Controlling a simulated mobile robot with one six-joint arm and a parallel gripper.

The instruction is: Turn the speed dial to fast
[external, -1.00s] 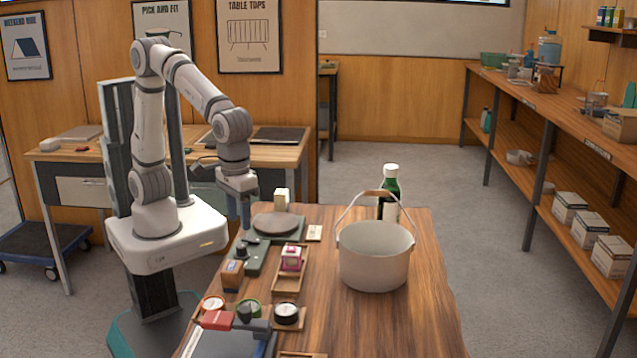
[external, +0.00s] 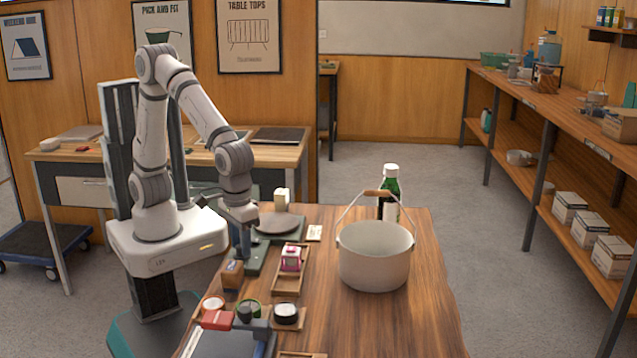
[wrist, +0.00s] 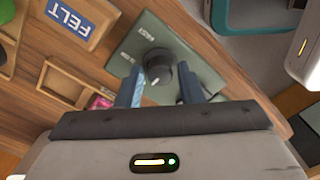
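The speed dial (wrist: 159,68) is a black round knob with a white pointer mark, on a dark green base plate (wrist: 150,38) with small pale lettering too small to read surely. In the wrist view my gripper (wrist: 162,84) points down with its two blue-grey fingers apart, one on each side of the dial. I cannot tell whether they touch it. In the external view my gripper (external: 241,248) is low at the left side of the green machine (external: 262,252), hiding most of the dial. The machine's round grey plate (external: 277,223) is behind it.
A wooden tray (external: 290,283) with a pink-and-white item is close to the right of the machine. A blue FELT label (wrist: 70,17) shows in the wrist view. The front right tabletop is clear.

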